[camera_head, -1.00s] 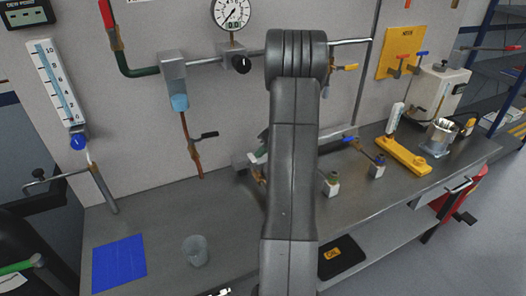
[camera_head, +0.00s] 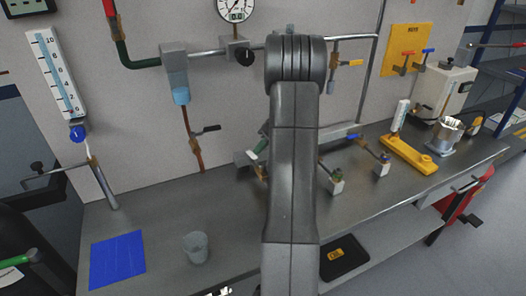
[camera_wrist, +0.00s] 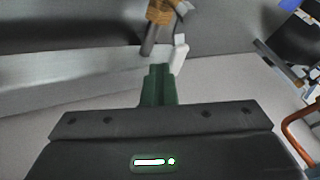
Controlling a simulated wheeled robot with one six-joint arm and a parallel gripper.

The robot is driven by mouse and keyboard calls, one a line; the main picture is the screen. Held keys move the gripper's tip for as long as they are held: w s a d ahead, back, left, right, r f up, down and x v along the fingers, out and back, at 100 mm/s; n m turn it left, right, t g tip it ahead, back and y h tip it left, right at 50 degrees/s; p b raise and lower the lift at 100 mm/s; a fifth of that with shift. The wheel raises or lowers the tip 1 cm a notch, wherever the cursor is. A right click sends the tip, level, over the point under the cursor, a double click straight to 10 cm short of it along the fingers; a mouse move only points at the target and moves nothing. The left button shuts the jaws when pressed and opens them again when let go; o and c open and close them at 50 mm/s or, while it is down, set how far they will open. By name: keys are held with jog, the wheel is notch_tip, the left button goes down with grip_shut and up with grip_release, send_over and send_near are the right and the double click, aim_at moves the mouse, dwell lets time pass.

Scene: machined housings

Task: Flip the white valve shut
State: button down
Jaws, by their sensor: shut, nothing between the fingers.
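The white valve handle (camera_wrist: 179,53) shows in the wrist view just beyond and to the right of my fingertips. It is joined to a brass valve body (camera_wrist: 160,12) at the top of that view. My gripper (camera_wrist: 159,70) has green fingers that are closed together and empty. Its tips are close to the white handle; I cannot tell whether they touch it. In the head view, a white piece that looks like the handle (camera_head: 261,147) shows at the left edge of my arm, and my arm hides most of that area.
A black-handled valve (camera_head: 196,137) hangs on a copper pipe to the left. Blue-handled (camera_head: 354,137) and yellow-handled (camera_head: 350,63) valves are to the right. A clear cup (camera_head: 195,247) and a blue mat (camera_head: 118,260) lie on the bench's left part.

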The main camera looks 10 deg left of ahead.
aim_at(249, 153)
jog(key=a+n+g+b, duration=0.1)
jog(key=n, duration=0.1)
jog(key=s+a+n+g+h+b, duration=0.1)
jog(key=n, duration=0.1)
jog(key=shift+a+f+n+g, duration=0.2)
jog(key=shift+n+g, duration=0.1)
jog(key=shift+g, duration=0.1)
jog(key=shift+s+a+b, duration=0.1)
jog(key=shift+a+b, duration=0.1)
jog(key=shift+b, duration=0.15)
jog(key=shift+s+a+r+b, duration=0.1)
jog(key=shift+s+a+b, duration=0.25)
jog(key=shift+s+b, duration=0.35)
jog(key=shift+s+a+b, duration=0.3)
jog(key=shift+s+b, duration=0.15)
jog(key=shift+s, duration=0.3)
jog(key=shift+s+a+r+b, duration=0.1)
jog(key=shift+s+a+b, duration=0.25)
jog(key=shift+s+b, duration=0.35)
jog(key=shift+s, duration=0.2)
jog(key=v, duration=0.7)
jog(key=shift+w+d+r, duration=0.1)
jog(key=shift+r, duration=0.05)
